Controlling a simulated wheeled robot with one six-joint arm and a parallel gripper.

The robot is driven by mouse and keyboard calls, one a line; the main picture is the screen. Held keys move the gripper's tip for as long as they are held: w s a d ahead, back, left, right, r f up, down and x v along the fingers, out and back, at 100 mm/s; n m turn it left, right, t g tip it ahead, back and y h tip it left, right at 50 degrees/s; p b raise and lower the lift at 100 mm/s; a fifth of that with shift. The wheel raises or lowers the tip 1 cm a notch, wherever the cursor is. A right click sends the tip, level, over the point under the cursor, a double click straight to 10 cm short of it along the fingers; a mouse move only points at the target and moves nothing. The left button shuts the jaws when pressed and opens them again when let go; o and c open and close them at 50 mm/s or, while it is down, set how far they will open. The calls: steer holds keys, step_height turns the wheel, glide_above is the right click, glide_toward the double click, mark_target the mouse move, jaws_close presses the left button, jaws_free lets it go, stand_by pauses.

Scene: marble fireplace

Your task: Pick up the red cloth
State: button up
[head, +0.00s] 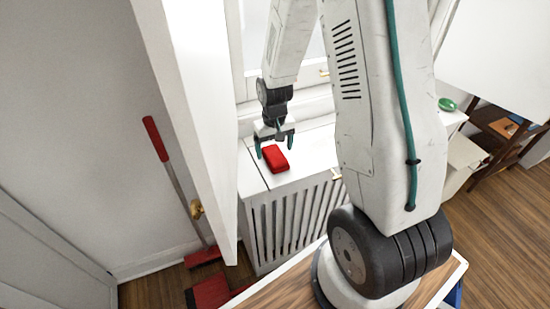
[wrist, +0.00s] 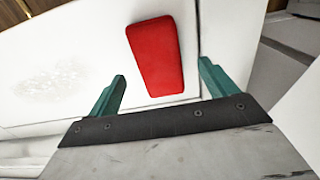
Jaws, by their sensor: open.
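The red cloth (head: 275,159) is a small folded block lying on the white top of a slatted cabinet by the window. It also shows in the wrist view (wrist: 155,56), whole and slightly tilted. My gripper (head: 274,147) is open and empty, close to the cloth in the head view. In the wrist view its two green fingers (wrist: 164,85) stand apart, one to the left and one to the right of the cloth's near end. The cloth lies mostly ahead of the fingertips. I cannot tell the exact height of the fingers above the cabinet top.
The white slatted cabinet (head: 318,160) stands below the window. A white door (head: 190,110) with a brass knob stands to its left. A red-handled broom (head: 176,180) leans against the wall behind it. A green round object (head: 446,104) lies at the right.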

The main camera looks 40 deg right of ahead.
mark_target(275, 154)
step_height(275, 154, down, 3)
steer(key=shift+f, duration=0.15)
steer(key=shift+c, duration=0.4)
steer(key=c, duration=1)
steer(key=shift+r, duration=0.55)
steer(key=r, duration=0.1)
steer(key=s+r, duration=0.1)
steer(key=shift+d+r, duration=0.2)
steer(key=shift+r, duration=0.15)
steer(key=s+d+r, duration=0.1)
steer(key=s+d, duration=0.6)
steer(key=s, duration=0.6)
steer(key=shift+s+r, duration=0.15)
